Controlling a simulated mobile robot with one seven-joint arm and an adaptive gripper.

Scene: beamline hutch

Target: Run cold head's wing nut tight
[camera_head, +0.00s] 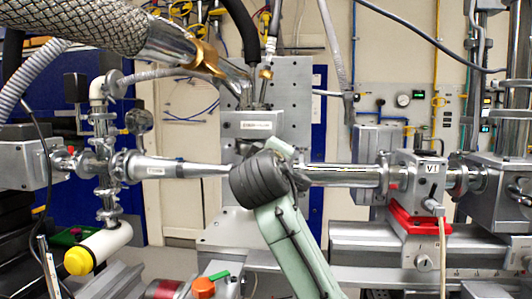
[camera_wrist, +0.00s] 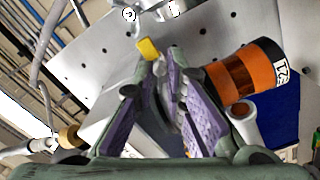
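My gripper (camera_wrist: 168,62) shows in the wrist view with its two purple-padded fingers close together at the tips. A narrow grey metal part (camera_wrist: 166,95) shows between the pads; I cannot tell whether they press on it. A small yellow piece (camera_wrist: 148,48) is just beyond the left fingertip; I cannot tell whether it belongs to the wing nut. I cannot make out the wing nut or the cold head for certain. In the head view, my arm's dark wrist hides the gripper and the middle of the beam pipe.
An orange and black cylinder (camera_wrist: 243,75) is close to the right finger. A perforated metal plate (camera_head: 292,85) stands behind my wrist. Beam pipes (camera_head: 345,175) run to both sides. A braided hose (camera_head: 80,25) crosses the upper left. A valve block (camera_head: 418,172) stands at the right.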

